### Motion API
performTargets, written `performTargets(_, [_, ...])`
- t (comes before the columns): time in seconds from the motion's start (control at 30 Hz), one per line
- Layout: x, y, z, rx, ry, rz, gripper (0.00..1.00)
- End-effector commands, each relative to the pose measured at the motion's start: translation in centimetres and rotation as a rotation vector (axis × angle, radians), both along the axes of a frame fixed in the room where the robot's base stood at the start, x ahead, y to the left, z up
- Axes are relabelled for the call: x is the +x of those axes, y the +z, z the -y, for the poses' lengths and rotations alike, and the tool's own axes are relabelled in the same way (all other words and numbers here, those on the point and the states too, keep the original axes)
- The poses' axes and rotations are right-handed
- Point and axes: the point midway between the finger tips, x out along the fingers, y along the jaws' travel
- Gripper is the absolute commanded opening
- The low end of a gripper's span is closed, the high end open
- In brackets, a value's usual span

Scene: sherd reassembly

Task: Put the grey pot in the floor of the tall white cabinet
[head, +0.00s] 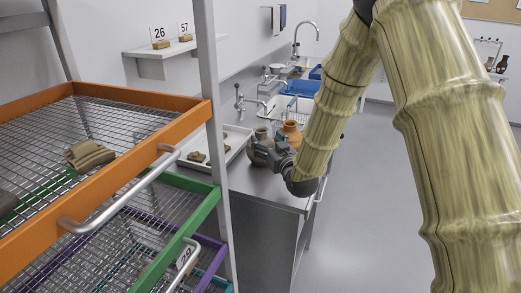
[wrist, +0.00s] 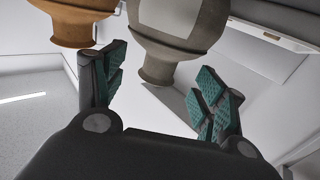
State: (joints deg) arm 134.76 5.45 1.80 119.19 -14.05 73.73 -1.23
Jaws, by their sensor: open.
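The grey pot (head: 262,133) stands on the counter beyond my gripper, partly hidden by it. In the wrist view, which looks upside down, the grey pot (wrist: 185,28) shows a pale square patch, with its neck and rim near the space between my fingers. My gripper (head: 272,154) is open and low over the counter; in the wrist view its teal-padded fingers (wrist: 163,74) are spread apart with nothing clamped. I cannot tell whether a finger touches the pot. I do not make out the tall white cabinet in either view.
An orange-brown pot (head: 291,131) stands close beside the grey pot, and shows in the wrist view (wrist: 78,22). A white tray (head: 237,140) with brown sherds lies to the left. A wire-shelf rack (head: 205,100) fills the near left. The floor (head: 360,190) at right is clear.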

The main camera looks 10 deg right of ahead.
Motion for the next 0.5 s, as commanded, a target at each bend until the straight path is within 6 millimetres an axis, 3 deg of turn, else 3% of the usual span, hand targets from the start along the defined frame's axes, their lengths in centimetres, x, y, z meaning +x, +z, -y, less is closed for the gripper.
performTargets(0.17, [0.9,0.1,-0.3,0.000,0.001,0.000,0.71])
performTargets(0.5, [5.0,0.3,-1.1,-0.001,0.003,0.000,0.71])
